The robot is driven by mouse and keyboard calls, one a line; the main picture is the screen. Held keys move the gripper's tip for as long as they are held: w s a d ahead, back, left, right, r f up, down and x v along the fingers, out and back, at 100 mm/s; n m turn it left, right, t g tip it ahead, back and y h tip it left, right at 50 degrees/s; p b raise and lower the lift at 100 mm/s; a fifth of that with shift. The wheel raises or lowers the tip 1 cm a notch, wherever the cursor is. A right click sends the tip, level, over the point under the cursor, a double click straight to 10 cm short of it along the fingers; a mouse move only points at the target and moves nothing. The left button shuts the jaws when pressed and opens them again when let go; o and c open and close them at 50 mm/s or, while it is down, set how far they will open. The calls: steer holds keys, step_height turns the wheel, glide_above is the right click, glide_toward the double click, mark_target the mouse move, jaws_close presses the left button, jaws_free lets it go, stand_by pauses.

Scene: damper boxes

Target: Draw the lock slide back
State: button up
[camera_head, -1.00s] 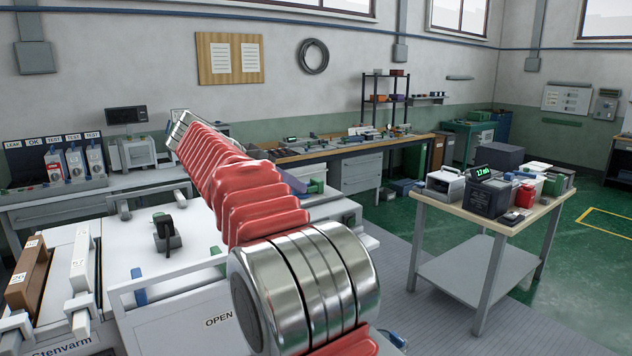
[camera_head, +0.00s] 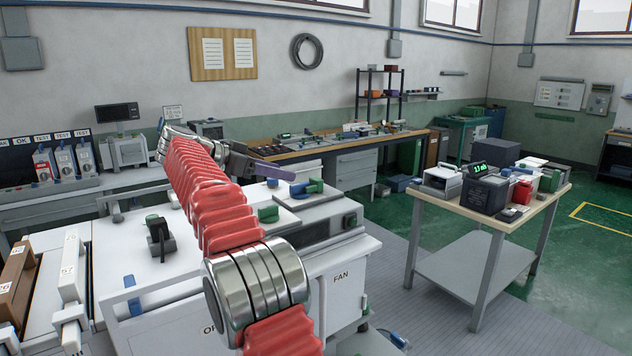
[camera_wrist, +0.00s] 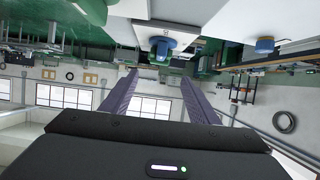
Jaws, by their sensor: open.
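A white box (camera_head: 195,252) stands in front of me in the head view, its front lettered FAN at the right. On its top, a small plate carries a blue and green handle (camera_head: 307,188). A separate green knob (camera_head: 268,213) and a black handle (camera_head: 160,236) also sit there. I cannot tell which part is the lock slide. A green fitting (camera_wrist: 161,46) and a blue knob (camera_wrist: 265,45) show beyond.
A side table (camera_head: 447,205) with instruments stands at right. A workbench (camera_head: 300,150) runs along the back wall.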

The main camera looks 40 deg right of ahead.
mark_target(313, 179)
steer(key=x, duration=1.3)
steer(key=shift+d+f, duration=0.1)
steer(key=shift+d, duration=0.2)
steer(key=shift+c, duration=0.2)
